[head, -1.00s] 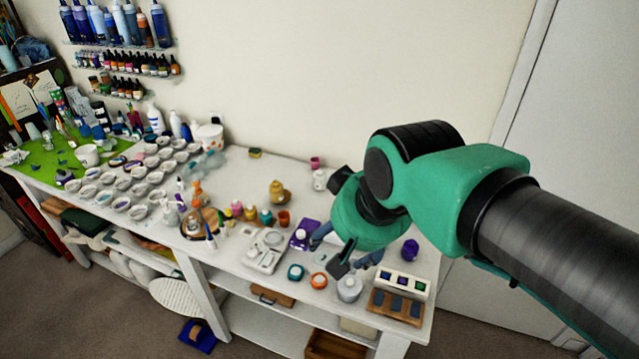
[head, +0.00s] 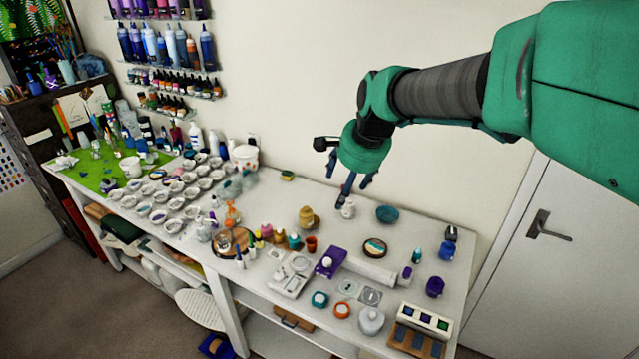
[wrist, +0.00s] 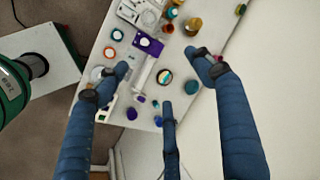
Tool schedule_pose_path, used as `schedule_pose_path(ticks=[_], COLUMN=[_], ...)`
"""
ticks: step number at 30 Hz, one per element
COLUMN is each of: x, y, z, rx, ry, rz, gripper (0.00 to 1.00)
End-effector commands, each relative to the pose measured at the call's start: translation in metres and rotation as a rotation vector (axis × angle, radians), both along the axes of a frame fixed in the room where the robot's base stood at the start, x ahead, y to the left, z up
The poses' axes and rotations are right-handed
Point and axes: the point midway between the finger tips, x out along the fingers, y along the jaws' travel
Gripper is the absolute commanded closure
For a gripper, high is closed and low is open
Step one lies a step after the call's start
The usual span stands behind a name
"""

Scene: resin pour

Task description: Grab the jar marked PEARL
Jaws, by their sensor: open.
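No label reads as PEARL at this size, so I cannot tell which jar carries that mark. A larger pale, lidded jar (head: 371,321) stands at the front right.
Several white cups crowd the left. A wall stands behind, a door at right.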

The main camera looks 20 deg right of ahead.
Motion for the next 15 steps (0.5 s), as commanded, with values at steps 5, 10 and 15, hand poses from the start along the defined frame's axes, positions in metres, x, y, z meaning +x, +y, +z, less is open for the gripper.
schedule_pose_path(ticks=[5,10,15], x=[0.046,0.088,0.128], y=[-0.014,-0.029,-0.045], z=[-0.008,-0.019,-0.036], rx=[0.075,0.146,0.215], ry=[0.022,0.037,0.056], rz=[-0.146,-0.289,-0.432], gripper=[0.32,0.32,0.32])
